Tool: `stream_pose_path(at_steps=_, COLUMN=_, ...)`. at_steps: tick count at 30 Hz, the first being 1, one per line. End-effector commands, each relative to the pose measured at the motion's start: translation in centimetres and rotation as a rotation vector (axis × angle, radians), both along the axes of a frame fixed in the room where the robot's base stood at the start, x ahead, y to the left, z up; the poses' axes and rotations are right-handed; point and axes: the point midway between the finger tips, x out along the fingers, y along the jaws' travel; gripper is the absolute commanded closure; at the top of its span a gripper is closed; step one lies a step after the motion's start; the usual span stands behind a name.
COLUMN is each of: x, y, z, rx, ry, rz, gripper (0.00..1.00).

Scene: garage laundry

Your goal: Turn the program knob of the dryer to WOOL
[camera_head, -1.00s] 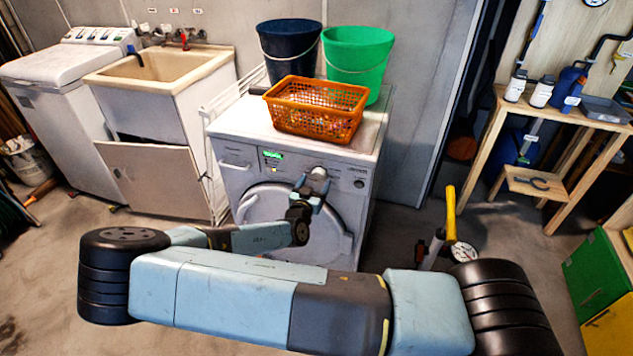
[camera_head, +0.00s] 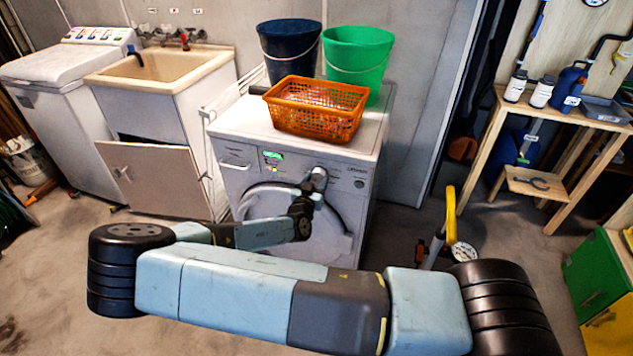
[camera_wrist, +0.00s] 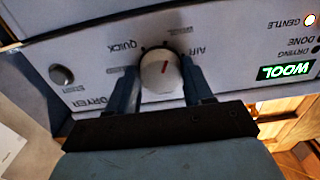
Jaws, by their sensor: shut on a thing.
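The white dryer (camera_head: 228,181) stands against the back wall with its control panel facing me. In the wrist view its round program knob (camera_wrist: 159,72) is white with a red pointer mark, and labels such as QUICK and AIR show upside down around it. The green display (camera_wrist: 287,70) reads WOOL, also upside down. My gripper (camera_wrist: 160,88) is shut on the knob, one finger on each side. In the head view my wrist hides part of the panel and door, and the display (camera_head: 272,155) shows as a small green patch.
An orange basket (camera_head: 318,128), a dark blue bucket (camera_head: 284,52) and a green bucket (camera_head: 368,50) stand on the dryer. A sink (camera_head: 160,68) is at left. A yellow-handled pump (camera_head: 450,212) stands right of the dryer, near my arm.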

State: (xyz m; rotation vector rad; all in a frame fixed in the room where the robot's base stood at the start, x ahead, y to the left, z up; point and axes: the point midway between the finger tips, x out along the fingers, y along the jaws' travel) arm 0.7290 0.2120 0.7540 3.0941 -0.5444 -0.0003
Motion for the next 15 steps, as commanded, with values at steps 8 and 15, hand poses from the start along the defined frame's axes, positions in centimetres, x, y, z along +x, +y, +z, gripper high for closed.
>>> stream_pose_path(at_steps=8, x=0.02, y=0.06, z=0.01, rx=-0.030, ry=0.011, rz=0.001, gripper=0.80)
stream_pose_path(at_steps=15, x=0.03, y=0.02, z=-0.01, rx=-0.104, ry=0.039, rz=0.001, gripper=0.80)
